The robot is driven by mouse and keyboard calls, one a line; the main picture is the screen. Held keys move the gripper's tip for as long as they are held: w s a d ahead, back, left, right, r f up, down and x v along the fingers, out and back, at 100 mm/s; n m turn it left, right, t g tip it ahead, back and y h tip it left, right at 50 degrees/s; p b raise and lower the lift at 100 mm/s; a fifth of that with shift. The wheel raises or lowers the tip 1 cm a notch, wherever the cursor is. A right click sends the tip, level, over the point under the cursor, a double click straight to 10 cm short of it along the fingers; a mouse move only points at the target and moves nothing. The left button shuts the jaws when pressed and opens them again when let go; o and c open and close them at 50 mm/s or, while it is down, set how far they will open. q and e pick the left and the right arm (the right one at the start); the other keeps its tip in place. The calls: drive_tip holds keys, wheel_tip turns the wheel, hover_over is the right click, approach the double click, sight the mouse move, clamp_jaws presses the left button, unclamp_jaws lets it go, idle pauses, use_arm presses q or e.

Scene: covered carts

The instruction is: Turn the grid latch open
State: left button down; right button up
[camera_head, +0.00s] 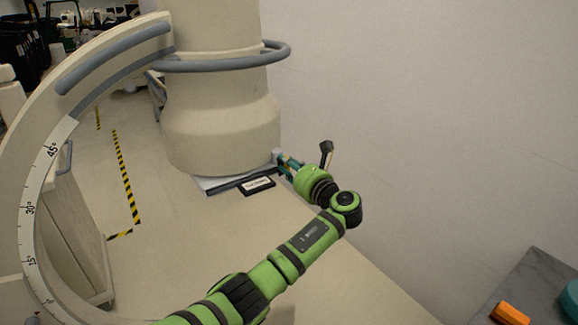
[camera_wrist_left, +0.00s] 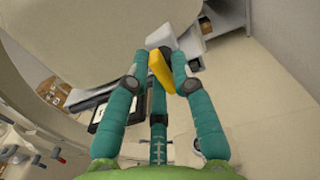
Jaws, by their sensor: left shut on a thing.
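The grid latch (camera_wrist_left: 161,72) shows in the left wrist view as a yellow lever beside a white block (camera_wrist_left: 175,38) at the edge of the large rounded cream housing. My left gripper (camera_wrist_left: 158,62) has its teal fingers on both sides of the yellow lever and is shut on it. In the head view my left gripper (camera_head: 287,163) reaches the right side of the cream column's base, by a small pale block (camera_head: 277,155). The lever itself is too small and covered to make out there. My right gripper is not in view.
The cream column (camera_head: 220,125) with a grey ring rail (camera_head: 220,64) stands beside my left arm. A curved arm with an angle scale (camera_head: 40,190) fills the left. A black-framed label (camera_head: 257,186) lies at the column's foot. A pale wall is at right; an orange block (camera_head: 511,314) sits lower right.

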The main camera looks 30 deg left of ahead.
use_arm(q)
drive_tip(key=n+b, duration=0.1)
drive_tip(key=n, duration=0.1)
drive_tip(key=n+b, duration=0.1)
drive_tip(key=n, duration=0.1)
drive_tip(key=shift+s+f+n+b, duration=0.1)
drive_tip(key=shift+f+n+b, duration=0.2)
drive_tip(key=shift+f+b, duration=0.1)
drive_tip(key=n+b, duration=0.3)
drive_tip(key=shift+f+n, duration=0.15)
drive_tip(key=shift+n, duration=0.15)
drive_tip(key=shift+f+n+b, duration=0.15)
drive_tip(key=shift+n+b, duration=2.2)
drive_tip(key=shift+f+n+b, duration=0.1)
drive_tip(key=shift+n+b, duration=2.25)
drive_tip(key=c, duration=1.2)
unclamp_jaws()
drive_tip(key=shift+r, duration=0.2)
